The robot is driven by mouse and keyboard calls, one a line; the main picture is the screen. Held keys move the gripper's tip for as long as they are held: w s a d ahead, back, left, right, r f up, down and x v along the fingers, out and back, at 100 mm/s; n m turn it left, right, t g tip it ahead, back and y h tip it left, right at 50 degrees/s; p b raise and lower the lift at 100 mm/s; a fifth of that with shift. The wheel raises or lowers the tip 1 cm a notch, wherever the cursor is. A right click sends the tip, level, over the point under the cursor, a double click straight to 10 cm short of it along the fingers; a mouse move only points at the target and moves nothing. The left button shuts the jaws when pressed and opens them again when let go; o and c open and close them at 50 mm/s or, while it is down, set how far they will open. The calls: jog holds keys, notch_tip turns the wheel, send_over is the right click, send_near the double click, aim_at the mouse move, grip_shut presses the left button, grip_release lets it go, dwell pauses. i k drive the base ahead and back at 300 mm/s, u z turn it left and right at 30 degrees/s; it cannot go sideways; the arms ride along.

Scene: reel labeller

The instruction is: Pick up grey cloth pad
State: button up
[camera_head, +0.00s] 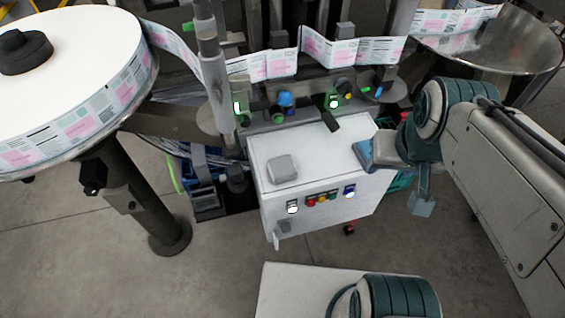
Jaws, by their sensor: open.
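The grey cloth pad (283,169) is a small light-grey square with rounded corners. It lies flat on the left part of the white top of a control box (318,150), and nothing covers it. My gripper (393,180) is at the right side of that box, well to the right of the pad. It is open, with one blue-grey finger by the box's right edge and the other lower to the right. I see nothing between the fingers.
The box front has coloured buttons (322,199) and lit switches. Behind it stand machine posts (213,85), knobs and a printed label strip (330,48). A large label reel (75,60) is at left, a metal dish (510,45) at upper right. The box top around the pad is clear.

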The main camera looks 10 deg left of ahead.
aim_at(281, 168)
jog(key=z, duration=1.3)
jog(key=k, duration=0.85)
jog(key=u, duration=1.45)
jog(key=i, duration=0.5)
